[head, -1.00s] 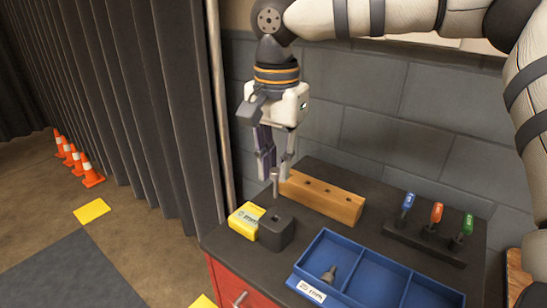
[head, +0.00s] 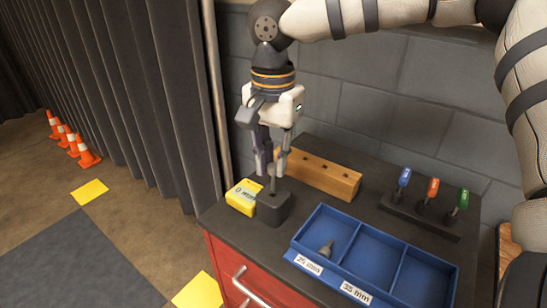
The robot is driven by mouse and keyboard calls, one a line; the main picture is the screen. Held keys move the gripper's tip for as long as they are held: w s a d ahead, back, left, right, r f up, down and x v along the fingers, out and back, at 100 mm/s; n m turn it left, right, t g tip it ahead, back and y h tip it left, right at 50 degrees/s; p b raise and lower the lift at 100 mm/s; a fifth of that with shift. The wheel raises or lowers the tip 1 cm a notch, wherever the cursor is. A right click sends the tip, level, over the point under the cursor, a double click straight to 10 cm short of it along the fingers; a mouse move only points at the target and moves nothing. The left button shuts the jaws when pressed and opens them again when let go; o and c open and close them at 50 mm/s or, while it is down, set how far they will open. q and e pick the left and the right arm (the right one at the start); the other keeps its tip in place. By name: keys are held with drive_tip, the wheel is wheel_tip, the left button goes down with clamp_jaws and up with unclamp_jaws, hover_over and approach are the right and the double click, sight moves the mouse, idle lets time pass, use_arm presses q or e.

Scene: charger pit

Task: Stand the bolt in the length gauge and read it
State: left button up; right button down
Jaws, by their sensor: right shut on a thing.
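My right gripper (head: 272,170) points down over the black length gauge block (head: 271,209) and is shut on the bolt (head: 273,183). The bolt is a grey metal shank, upright, with its lower end at the top of the block. I cannot tell how deep it sits in the block. The fingers hide its upper part. A yellow box (head: 244,197) with a small display stands against the left side of the block. Its reading is too small to make out. My left gripper is not in view.
A blue tray (head: 334,277) with compartments labelled 25 mm and 35 mm lies in front; a bolt (head: 326,249) lies in the left one. A wooden block (head: 327,177) with holes stands behind. A black rack (head: 415,218) holds blue, red and green handled tools.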

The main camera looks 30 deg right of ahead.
sight(273, 170)
drive_tip(key=shift+f, duration=2.8)
idle(0.8)
drive_tip(key=c, duration=1.4)
unclamp_jaws()
drive_tip(key=shift+c, duration=0.2)
wheel_tip(273, 170, up, 12)
drive_tip(key=shift+r, duration=0.1)
